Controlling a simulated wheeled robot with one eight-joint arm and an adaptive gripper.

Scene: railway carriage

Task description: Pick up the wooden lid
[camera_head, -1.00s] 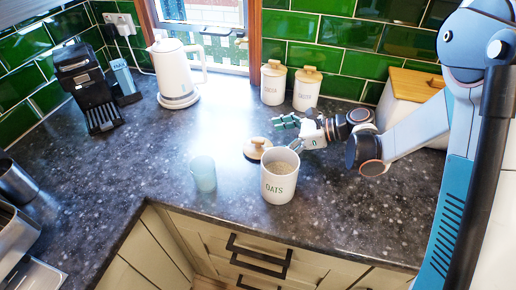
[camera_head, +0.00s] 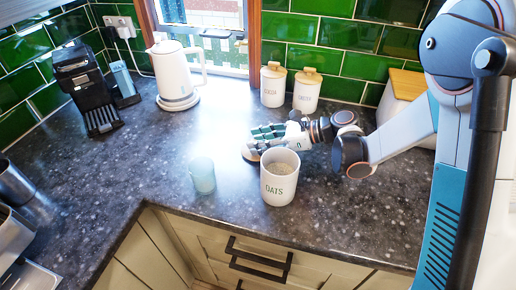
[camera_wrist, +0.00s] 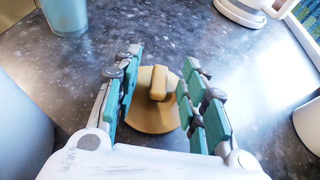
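The wooden lid (camera_wrist: 155,112) lies on the dark counter, a round disc with a bar-shaped knob (camera_wrist: 158,83) on top. In the wrist view it sits between and beyond the two finger pads of my gripper (camera_wrist: 157,88). The fingers are spread apart, one on each side of the knob, with gaps showing. In the head view my gripper (camera_head: 265,138) covers most of the lid; only its left edge (camera_head: 248,153) shows, behind the open OATS canister (camera_head: 278,184). Whether the fingers are level with the knob is hard to tell.
The OATS canister stands close in front of my gripper. A pale blue cup (camera_head: 203,176) stands to its left. Two lidded canisters (camera_head: 273,88) (camera_head: 306,95) and a bread box (camera_head: 398,95) stand behind. A white kettle (camera_head: 176,80) is back left. The counter's left middle is clear.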

